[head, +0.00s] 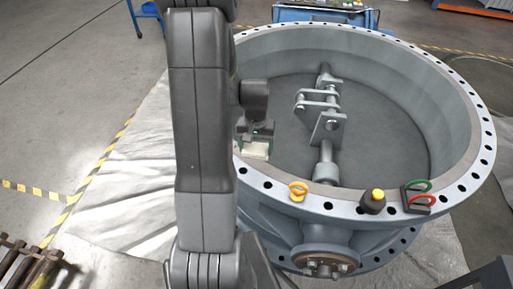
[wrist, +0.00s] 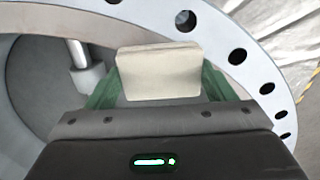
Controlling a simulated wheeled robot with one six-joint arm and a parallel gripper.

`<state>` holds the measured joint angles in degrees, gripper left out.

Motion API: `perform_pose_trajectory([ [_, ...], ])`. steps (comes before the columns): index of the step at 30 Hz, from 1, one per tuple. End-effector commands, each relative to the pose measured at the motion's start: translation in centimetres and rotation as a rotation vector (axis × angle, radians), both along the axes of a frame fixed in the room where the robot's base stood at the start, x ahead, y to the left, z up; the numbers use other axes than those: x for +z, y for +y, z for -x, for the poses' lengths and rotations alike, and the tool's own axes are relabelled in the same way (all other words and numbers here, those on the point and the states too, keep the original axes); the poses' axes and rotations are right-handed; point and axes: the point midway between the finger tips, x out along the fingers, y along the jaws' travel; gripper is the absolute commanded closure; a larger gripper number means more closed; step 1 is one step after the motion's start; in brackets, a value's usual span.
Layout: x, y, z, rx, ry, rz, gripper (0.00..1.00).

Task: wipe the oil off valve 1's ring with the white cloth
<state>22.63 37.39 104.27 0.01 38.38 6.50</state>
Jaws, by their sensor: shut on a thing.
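Valve 1 is the large grey butterfly valve lying flat, and its ring (head: 467,90) is a wide flange with bolt holes. The ring also shows in the wrist view (wrist: 215,35). My gripper (head: 256,141) is at the ring's left inner side, partly hidden behind my arm. Its green fingers are shut on the white cloth (wrist: 158,72), a folded pale pad. The cloth also shows in the head view (head: 255,151). I cannot tell whether it touches the ring. No oil can be made out; my arm hides the ring's left part.
On the ring's front stand a yellow eyebolt (head: 298,191), a dark bottle with a yellow cap (head: 374,201) and a holder with green and red loops (head: 418,197). A shaft with brackets (head: 327,125) rises inside the valve. A blue cart (head: 325,14) stands behind. White sheeting (head: 130,190) covers the floor at left.

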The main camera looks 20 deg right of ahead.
Motion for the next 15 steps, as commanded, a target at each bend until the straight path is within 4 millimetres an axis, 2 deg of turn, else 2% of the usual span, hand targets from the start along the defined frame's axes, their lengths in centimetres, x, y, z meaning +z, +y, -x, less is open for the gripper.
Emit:
perform_pose_trajectory([
  [1,0.9,0.0,-0.1,0.001,-0.001,0.000,0.48],
  [7,2.5,0.2,-0.2,0.002,-0.002,0.001,0.48],
  [15,2.9,0.2,-0.2,0.002,-0.001,0.000,0.48],
])
